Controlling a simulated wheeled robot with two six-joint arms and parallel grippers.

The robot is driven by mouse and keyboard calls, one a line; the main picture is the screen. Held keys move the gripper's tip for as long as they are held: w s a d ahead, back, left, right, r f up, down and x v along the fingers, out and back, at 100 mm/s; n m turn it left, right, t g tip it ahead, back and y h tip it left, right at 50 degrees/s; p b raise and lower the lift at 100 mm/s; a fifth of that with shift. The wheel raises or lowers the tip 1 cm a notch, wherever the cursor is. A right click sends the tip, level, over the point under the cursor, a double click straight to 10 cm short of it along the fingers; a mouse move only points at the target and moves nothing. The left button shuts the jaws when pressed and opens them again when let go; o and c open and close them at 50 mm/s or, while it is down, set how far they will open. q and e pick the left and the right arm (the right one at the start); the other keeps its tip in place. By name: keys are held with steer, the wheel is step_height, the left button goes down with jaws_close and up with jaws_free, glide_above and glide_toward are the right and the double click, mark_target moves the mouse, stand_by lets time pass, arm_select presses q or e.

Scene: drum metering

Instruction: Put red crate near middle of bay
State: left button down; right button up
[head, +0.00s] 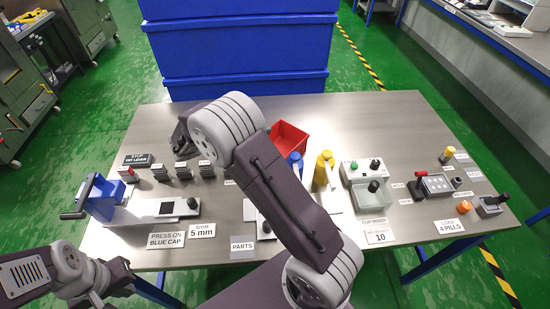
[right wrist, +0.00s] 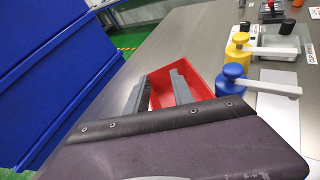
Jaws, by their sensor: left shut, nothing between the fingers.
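The red crate (head: 290,138) stands at the table's back middle, partly hidden by my right arm in the head view. In the right wrist view, the red crate (right wrist: 204,82) lies just beyond my right gripper (right wrist: 161,90). Its two grey fingers are apart, one over the crate's inside and one by its left side; I cannot tell whether they touch it. My left gripper (head: 96,297) is shut and empty at the lower left, away from the crate. I cannot make out a marked bay.
A blue bottle (right wrist: 233,78) and a yellow bottle (right wrist: 238,45) stand right of the crate. A blue press (head: 103,195) and several small blocks occupy the table's left. The cup mixer (head: 368,180) stands on the right. Tall blue bins (head: 240,45) stand behind the table.

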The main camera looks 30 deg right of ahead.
steer(key=w+a+f+n+t, duration=0.2)
steer(key=a+f+n, duration=0.1)
steer(key=a+f, duration=0.4)
steer(key=x, duration=1.1)
steer(key=shift+w+r, duration=0.15)
steer(key=shift+r, duration=0.05)
steer(key=shift+a, duration=0.1)
jaws_close()
stand_by(0.5)
